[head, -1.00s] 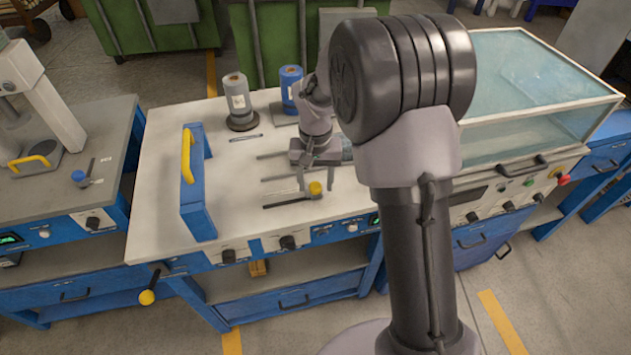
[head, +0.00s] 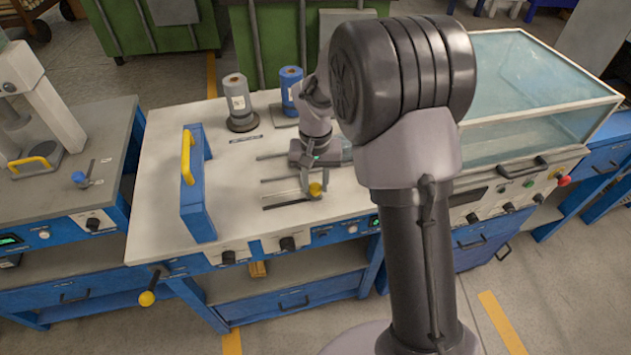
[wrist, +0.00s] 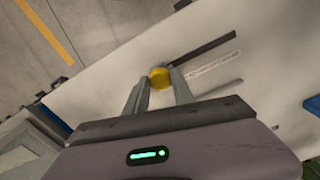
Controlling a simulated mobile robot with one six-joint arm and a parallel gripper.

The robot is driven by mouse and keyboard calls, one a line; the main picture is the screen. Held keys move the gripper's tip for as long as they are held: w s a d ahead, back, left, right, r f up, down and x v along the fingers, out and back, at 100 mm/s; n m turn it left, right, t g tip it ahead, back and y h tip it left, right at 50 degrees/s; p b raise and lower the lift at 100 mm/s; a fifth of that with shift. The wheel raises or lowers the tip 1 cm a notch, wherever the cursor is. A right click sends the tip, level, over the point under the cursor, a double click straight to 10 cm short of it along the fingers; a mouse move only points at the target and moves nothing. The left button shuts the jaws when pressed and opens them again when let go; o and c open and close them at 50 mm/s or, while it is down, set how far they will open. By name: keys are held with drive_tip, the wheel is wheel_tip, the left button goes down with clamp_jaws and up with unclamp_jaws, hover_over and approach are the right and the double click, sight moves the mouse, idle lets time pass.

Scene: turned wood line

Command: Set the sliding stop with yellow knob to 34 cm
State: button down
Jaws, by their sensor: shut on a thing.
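The sliding stop's yellow knob (head: 315,189) stands at the right end of a dark slot (head: 288,203) near the bench's front edge. In the wrist view the yellow knob (wrist: 160,77) sits between the two fingertips, with the dark slot (wrist: 208,51) running away from it. A pale scale strip (wrist: 212,66) lies beside the slot; its figures are too small to read. My gripper (head: 310,186) is lowered at the knob, and in the wrist view my gripper (wrist: 158,82) is shut on it. The stop's body under the knob is hidden.
A blue upright panel with a yellow handle (head: 187,158) stands left on the bench. Grey (head: 237,97) and blue (head: 290,82) spools stand at the back. A glass-topped tank (head: 535,80) is at the right. Open bench top lies left of the slot.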

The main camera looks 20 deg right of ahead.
idle(0.7)
drive_tip(key=a+p, duration=0.1)
drive_tip(key=a, duration=1.1)
drive_tip(key=shift+a, duration=0.1)
drive_tip(key=c, duration=1.3)
unclamp_jaws()
drive_tip(key=shift+a, duration=0.1)
drive_tip(key=shift+o, duration=1.2)
drive_tip(key=shift+a, duration=0.15)
wheel_tip(320, 180, up, 18)
drive_tip(key=p, duration=0.6)
drive_tip(key=shift+f+p, duration=0.25)
drive_tip(key=shift+p, duration=0.1)
